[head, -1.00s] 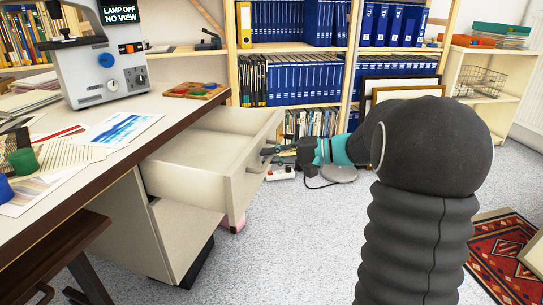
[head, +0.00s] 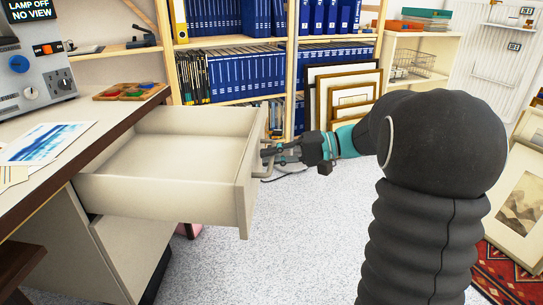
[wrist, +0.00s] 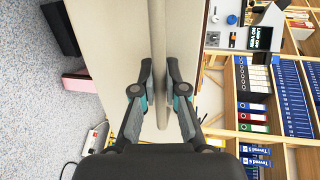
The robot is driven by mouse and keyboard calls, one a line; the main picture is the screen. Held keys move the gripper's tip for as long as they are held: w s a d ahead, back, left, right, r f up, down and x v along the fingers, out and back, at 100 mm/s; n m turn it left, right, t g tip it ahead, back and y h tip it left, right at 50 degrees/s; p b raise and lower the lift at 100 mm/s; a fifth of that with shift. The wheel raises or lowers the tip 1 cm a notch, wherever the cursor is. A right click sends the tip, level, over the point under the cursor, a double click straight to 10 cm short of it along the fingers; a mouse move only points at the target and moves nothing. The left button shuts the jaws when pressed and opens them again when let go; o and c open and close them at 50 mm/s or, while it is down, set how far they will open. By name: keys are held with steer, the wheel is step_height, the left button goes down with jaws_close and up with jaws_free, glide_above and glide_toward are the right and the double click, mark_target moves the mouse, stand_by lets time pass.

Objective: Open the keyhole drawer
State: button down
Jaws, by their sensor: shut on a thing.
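The beige drawer (head: 243,190) stands far out of the desk. Its inside is bare where I can see it. My gripper (head: 266,157) is at the outer face of the drawer front and is shut on the handle. In the wrist view my gripper (wrist: 160,72) has one finger on each side of the pale handle bar (wrist: 157,40), which runs along the drawer front (wrist: 110,50). I cannot see a keyhole in either view.
The desk top (head: 115,112) at left bears a microscope unit (head: 32,70), a painted sheet (head: 48,143) and a paint tray (head: 132,91). Shelves (head: 230,42) and leaning frames (head: 345,95) stand behind. A framed print (head: 525,200) stands at right. Grey floor (head: 285,245) lies clear before the drawer.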

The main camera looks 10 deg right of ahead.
steer(key=c, duration=1.2)
jaws_free()
steer(key=shift+d, duration=0.15)
steer(key=v, duration=1.2)
